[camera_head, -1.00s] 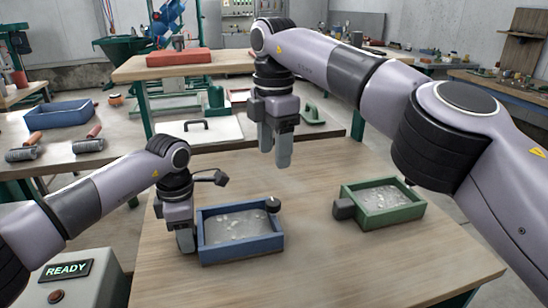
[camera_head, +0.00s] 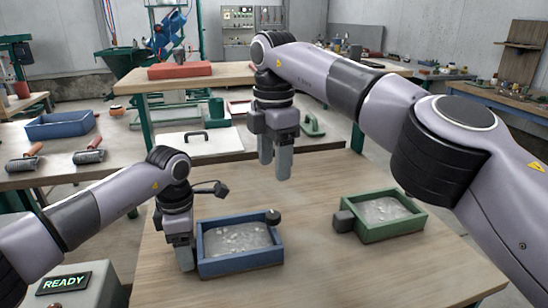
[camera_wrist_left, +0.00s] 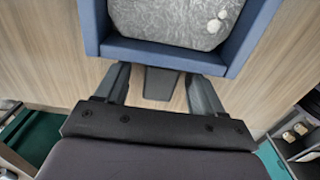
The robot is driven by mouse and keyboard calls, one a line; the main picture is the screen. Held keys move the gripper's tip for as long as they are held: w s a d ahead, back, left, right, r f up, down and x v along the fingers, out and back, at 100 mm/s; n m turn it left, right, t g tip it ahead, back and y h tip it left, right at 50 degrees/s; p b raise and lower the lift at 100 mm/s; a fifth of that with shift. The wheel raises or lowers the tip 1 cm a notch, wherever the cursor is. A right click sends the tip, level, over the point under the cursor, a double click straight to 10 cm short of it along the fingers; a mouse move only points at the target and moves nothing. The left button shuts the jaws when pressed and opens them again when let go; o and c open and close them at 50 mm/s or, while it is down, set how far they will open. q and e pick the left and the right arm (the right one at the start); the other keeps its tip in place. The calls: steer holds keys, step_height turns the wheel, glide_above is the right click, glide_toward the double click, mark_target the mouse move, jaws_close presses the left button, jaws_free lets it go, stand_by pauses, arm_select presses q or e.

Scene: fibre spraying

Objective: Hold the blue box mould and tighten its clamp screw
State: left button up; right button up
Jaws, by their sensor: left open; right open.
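The blue box mould (camera_head: 240,268) stands on the wooden table and holds a pale speckled filling. A dark round knob (camera_head: 273,217), likely the clamp screw, sits at its far right corner. My left gripper (camera_head: 184,258) is open and low at the mould's left side. In the left wrist view, my left gripper (camera_wrist_left: 160,84) has its fingers on either side of a dark grey block (camera_wrist_left: 160,84) by the wall of the blue box mould (camera_wrist_left: 165,55). Contact with the block cannot be told. My right gripper (camera_head: 275,165) is open and empty, above the table behind the mould.
A green box mould (camera_head: 390,231) with a dark side block (camera_head: 343,221) stands to the right on the same table (camera_head: 330,272). My right arm spans above it. Bare table lies between the moulds and in front. A READY panel (camera_head: 63,282) is at lower left.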

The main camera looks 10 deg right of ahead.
arm_select(q)
step_height(320, 180, up, 12)
stand_by(0.4)
step_height(320, 180, up, 7)
steer(key=p, duration=0.5)
stand_by(0.7)
steer(key=shift+f, duration=0.15)
